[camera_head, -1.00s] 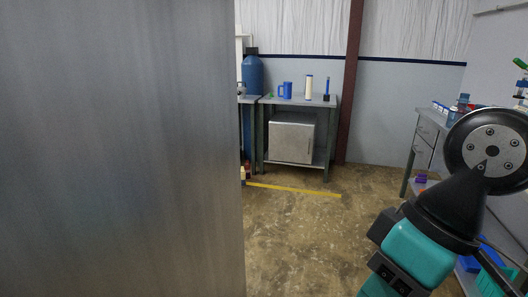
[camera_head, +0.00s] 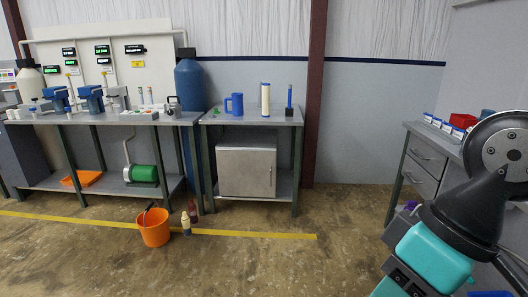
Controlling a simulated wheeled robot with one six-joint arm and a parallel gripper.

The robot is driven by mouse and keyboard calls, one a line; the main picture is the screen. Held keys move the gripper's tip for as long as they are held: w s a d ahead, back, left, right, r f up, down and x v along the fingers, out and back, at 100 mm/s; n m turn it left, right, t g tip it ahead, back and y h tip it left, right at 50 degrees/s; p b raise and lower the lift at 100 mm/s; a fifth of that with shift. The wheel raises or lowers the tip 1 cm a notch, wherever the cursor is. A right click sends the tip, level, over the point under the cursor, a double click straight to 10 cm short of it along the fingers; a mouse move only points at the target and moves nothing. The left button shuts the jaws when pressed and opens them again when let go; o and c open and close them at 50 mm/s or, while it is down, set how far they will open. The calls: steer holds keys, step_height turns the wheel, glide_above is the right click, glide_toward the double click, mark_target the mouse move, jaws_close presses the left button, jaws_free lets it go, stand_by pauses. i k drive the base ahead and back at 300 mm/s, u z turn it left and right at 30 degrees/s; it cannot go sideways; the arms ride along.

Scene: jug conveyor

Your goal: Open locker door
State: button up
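A silver box-shaped locker (camera_head: 246,171) sits on the lower shelf of the small grey table in the middle of the camera_head view. Its front door looks shut, with a small dark handle near the right edge. My arm shows at the lower right, teal and black with a grey round joint. My gripper is outside the picture. No part of my arm is near the locker.
A blue jug (camera_head: 234,104) and a white cylinder (camera_head: 265,99) stand on the small table. An orange bucket (camera_head: 154,228) and bottles (camera_head: 187,222) stand on the floor at left. A drawer bench (camera_head: 425,155) is at right. The floor before the locker is clear.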

mark_target(252, 173)
steer(key=z, duration=0.15)
steer(key=i, duration=3.75)
steer(key=u, duration=0.05)
